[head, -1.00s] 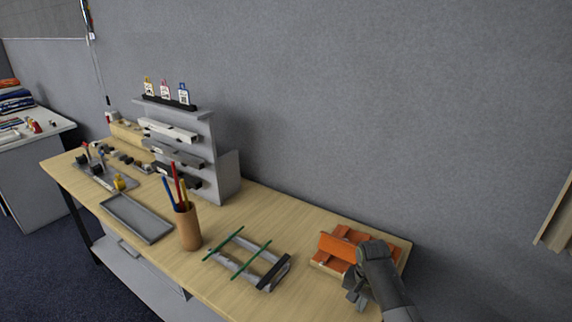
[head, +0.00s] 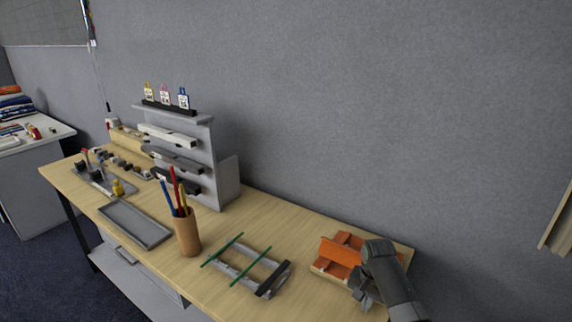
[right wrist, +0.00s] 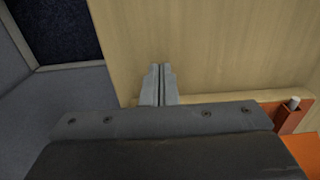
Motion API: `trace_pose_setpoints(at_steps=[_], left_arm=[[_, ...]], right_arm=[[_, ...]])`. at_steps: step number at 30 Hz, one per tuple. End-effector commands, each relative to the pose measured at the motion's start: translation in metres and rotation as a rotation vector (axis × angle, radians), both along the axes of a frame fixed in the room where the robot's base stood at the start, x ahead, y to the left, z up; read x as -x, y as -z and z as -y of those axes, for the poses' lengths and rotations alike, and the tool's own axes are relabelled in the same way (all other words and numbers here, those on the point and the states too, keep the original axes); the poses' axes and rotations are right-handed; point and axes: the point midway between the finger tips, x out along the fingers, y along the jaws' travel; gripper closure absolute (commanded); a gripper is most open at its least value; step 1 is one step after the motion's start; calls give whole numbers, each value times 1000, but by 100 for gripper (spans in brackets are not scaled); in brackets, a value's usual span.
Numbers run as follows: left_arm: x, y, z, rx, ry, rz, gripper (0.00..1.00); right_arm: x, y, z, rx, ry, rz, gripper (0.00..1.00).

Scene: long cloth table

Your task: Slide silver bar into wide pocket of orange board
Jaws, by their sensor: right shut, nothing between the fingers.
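The orange board (head: 341,250) lies in a light wooden tray (head: 319,266) at the right end of the table. It has raised orange walls, and my right arm hides its right part. In the right wrist view an orange corner (right wrist: 291,116) shows at the right, with a small silver end (right wrist: 295,102) standing in it. I cannot tell whether that is the silver bar. My right gripper (head: 362,299) is at the board's front edge. In the right wrist view its fingers (right wrist: 158,84) are together and empty above bare wood. My left gripper is not in view.
Left of the board is a rack with green rods (head: 225,248), silver-grey bars and a black bar (head: 273,279). A pencil cup (head: 187,234), an empty grey tray (head: 133,223) and a grey shelf (head: 226,184) stand further left. Bare table lies between rack and board.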

Motion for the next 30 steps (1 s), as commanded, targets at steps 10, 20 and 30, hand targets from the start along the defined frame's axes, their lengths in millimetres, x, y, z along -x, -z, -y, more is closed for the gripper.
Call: trace_pose_setpoints(at_steps=[10, 20, 30], left_arm=[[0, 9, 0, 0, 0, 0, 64], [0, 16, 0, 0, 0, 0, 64], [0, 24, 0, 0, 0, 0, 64]], right_arm=[[-8, 1, 6, 2, 0, 1, 100], [-14, 0, 10, 0, 0, 1, 100], [-21, 1, 15, 1, 0, 1, 100]])
